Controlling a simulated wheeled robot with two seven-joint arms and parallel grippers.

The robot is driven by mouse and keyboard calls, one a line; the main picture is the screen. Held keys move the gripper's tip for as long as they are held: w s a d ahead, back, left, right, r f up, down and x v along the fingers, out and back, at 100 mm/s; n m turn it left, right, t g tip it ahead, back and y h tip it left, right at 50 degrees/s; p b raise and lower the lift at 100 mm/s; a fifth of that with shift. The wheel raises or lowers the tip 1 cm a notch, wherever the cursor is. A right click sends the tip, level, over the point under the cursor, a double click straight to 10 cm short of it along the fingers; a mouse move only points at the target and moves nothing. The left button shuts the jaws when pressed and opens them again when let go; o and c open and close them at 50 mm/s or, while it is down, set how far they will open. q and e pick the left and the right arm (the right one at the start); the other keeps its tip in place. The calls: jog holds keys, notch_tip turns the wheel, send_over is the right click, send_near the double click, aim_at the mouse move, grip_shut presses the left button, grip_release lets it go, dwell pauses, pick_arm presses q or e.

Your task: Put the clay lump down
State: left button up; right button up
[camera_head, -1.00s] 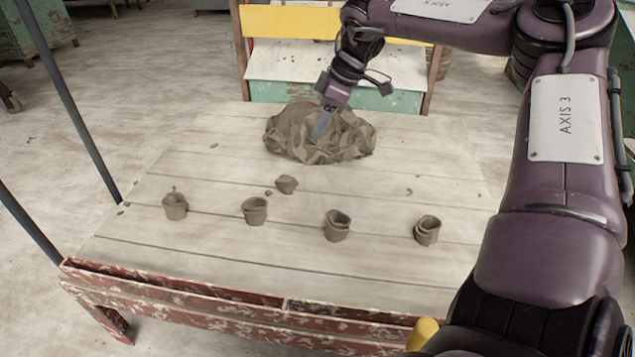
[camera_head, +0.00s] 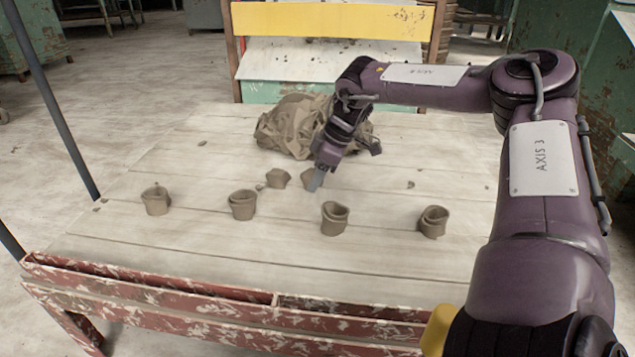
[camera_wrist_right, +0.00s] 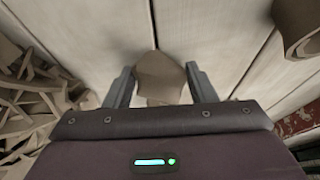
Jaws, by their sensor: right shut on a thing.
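My right gripper (camera_head: 316,180) is shut on a brown clay lump (camera_head: 307,179), low over the table or at its surface. I cannot tell if the lump touches the boards. In the right wrist view the lump (camera_wrist_right: 159,76) sits between the two fingers of my gripper (camera_wrist_right: 158,86). Another small clay lump (camera_head: 278,178) lies on the table just left of the held one. The large heap of clay trimmings (camera_head: 290,128) lies behind, partly hidden by my right wrist. My left gripper is out of view.
Several small curled clay pieces (camera_head: 333,218) stand in a row nearer the front of the pale plank table (camera_head: 220,265). A red, worn trough (camera_head: 150,287) runs along the front edge. A yellow-backed bench (camera_head: 330,20) stands behind. The table's right side is mostly clear.

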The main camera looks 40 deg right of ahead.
jog(key=shift+f, duration=0.1)
jog(key=shift+c, duration=0.6)
jog(key=o, duration=1.3)
jog(key=p+v, duration=0.7)
jog(key=v, duration=0.5)
jog(key=shift+p, duration=0.35)
